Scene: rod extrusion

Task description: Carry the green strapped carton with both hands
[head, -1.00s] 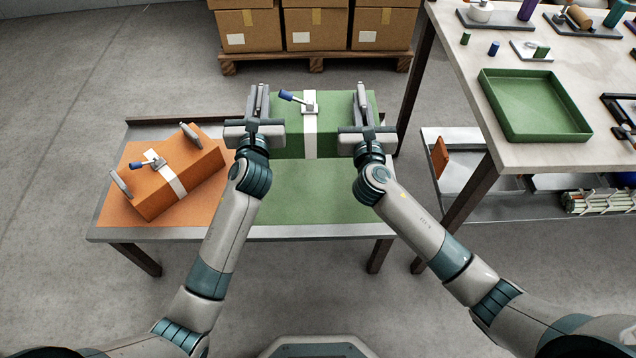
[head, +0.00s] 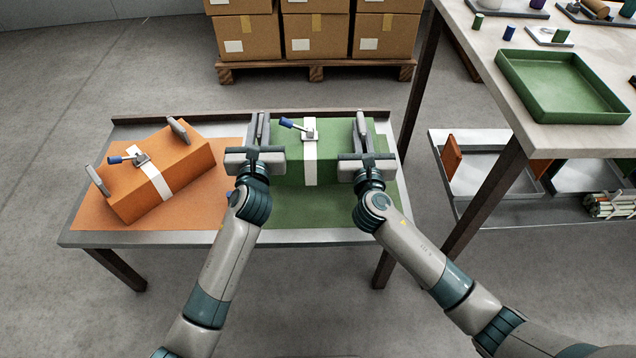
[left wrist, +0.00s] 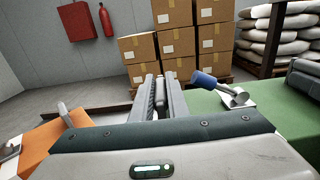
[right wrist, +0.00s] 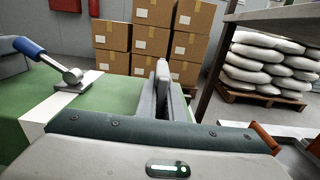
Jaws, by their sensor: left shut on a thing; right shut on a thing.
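The green carton (head: 345,160) has a white strap (head: 310,165) and a blue-tipped lever buckle (head: 298,127) on top. It is level above the green mat (head: 310,215) on the low table, and I cannot tell whether its underside touches the mat. My left gripper (head: 261,131) is shut at the carton's left end, and my right gripper (head: 362,131) is shut at its right end. The end grips are mostly hidden by the fingers. The lever also shows in the left wrist view (left wrist: 205,80) and the right wrist view (right wrist: 28,47).
An orange strapped carton (head: 190,160) sits angled on the orange mat (head: 95,213), just left of my left gripper. A taller table (head: 480,45) with a green tray (head: 600,113) stands at the right. Stacked cardboard boxes (head: 245,35) stand on a pallet (head: 270,72) behind.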

